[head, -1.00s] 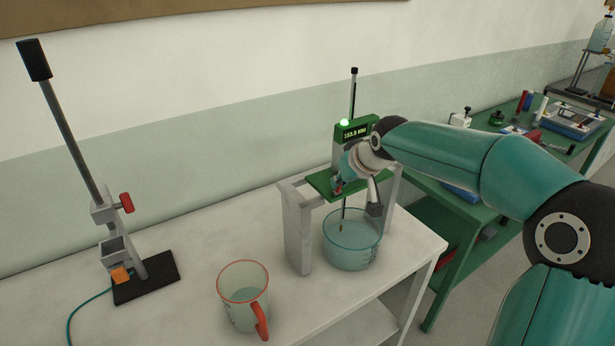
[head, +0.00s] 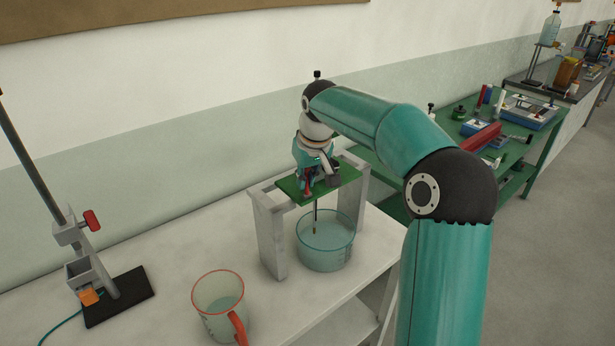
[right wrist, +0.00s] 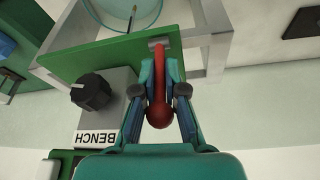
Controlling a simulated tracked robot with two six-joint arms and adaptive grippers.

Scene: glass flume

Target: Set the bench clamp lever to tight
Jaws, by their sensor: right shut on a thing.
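The red bench clamp lever (right wrist: 160,112) ends in a ball and stands by the edge of a green plate (right wrist: 110,55). My right gripper (right wrist: 161,78) is shut on it, with one finger on each side of its shaft and the ball toward the palm. In the head view my right gripper (head: 317,180) is over the green plate (head: 287,187) on the grey stand and hides most of the lever. The BENCH label (right wrist: 97,137) and a black knob (right wrist: 91,92) are beside the lever. No tight marking is readable. My left gripper is not in view.
A glass beaker (head: 325,255) stands under the plate, with a thin rod hanging into it. A red-rimmed jug (head: 217,292) stands at the front. A post stand (head: 119,296) is at the left. A green bench (head: 515,185) with tools is behind at right.

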